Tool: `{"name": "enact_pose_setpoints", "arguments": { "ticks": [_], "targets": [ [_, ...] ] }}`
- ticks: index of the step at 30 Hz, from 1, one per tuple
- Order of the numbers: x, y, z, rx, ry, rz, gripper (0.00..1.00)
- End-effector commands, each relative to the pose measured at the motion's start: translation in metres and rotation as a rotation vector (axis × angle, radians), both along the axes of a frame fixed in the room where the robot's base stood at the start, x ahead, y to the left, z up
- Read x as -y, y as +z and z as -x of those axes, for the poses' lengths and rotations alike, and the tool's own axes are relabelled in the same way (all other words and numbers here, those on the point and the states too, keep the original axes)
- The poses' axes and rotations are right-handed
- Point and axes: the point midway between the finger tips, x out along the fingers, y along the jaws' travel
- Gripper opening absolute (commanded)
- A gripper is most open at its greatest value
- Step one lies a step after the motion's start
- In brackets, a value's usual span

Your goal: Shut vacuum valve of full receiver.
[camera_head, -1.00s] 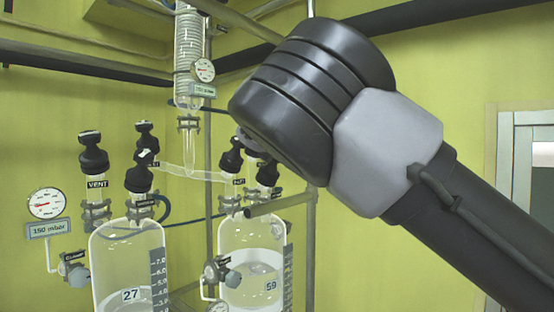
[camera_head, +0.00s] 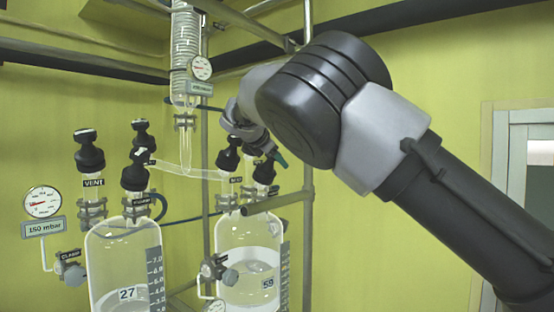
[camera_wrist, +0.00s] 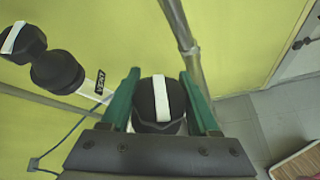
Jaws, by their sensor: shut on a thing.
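The receiver marked 59 (camera_head: 240,270), on the right, holds pale liquid to a higher level than the receiver marked 27 (camera_head: 110,245), on the left. Black valve knobs stand on top of both. On receiver 59 there is a left knob (camera_head: 228,158) and a right knob (camera_head: 265,173). My gripper (camera_head: 279,157) is just above the right knob, largely hidden by my arm. In the wrist view, the green fingers of my gripper (camera_wrist: 161,75) are shut on a black knob (camera_wrist: 145,100) with a white stripe running roughly along the fingers. The receiver below it is hidden.
A glass coil condenser (camera_head: 186,60) with a gauge (camera_head: 201,68) hangs above. A metal pipe (camera_head: 275,203) crosses close in front of receiver 59's top.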

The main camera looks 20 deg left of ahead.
Motion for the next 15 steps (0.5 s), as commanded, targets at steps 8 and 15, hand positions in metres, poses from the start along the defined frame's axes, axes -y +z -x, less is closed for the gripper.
{"name": "enact_pose_setpoints", "arguments": {
  "ticks": [8,15],
  "targets": [
    [-0.0007,-0.0004,0.0002,0.0,0.002,0.0,0.92],
    [-0.0006,0.0002,0.001,0.0,0.002,0.0,0.92]
  ]
}}
